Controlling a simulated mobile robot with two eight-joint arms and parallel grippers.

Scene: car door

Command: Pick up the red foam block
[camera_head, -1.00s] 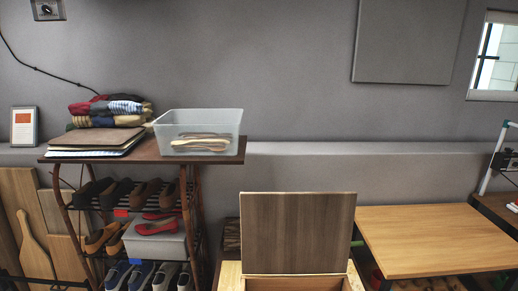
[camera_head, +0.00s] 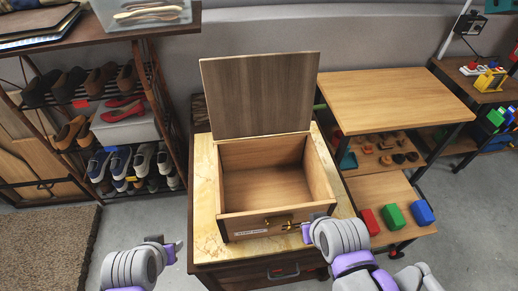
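A red block (camera_head: 371,222) lies on the low pull-out shelf at the right, beside a green block (camera_head: 393,215) and a blue block (camera_head: 422,212). I cannot tell its material. My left gripper (camera_head: 174,251) is low in the picture, over the floor left of the cabinet, well away from the red block. My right gripper (camera_head: 305,232) is at the front of the open wooden box, left of the red block and apart from it. Both gripper fingers are too small to tell open from shut. I see nothing held.
The open wooden box (camera_head: 262,185) stands on a marble-topped cabinet (camera_head: 205,185). The right-hand table (camera_head: 395,98) overhangs the shelf (camera_head: 379,188) that carries the blocks. A shoe rack (camera_head: 90,100) stands left. Floor (camera_head: 470,215) right of the shelf is clear.

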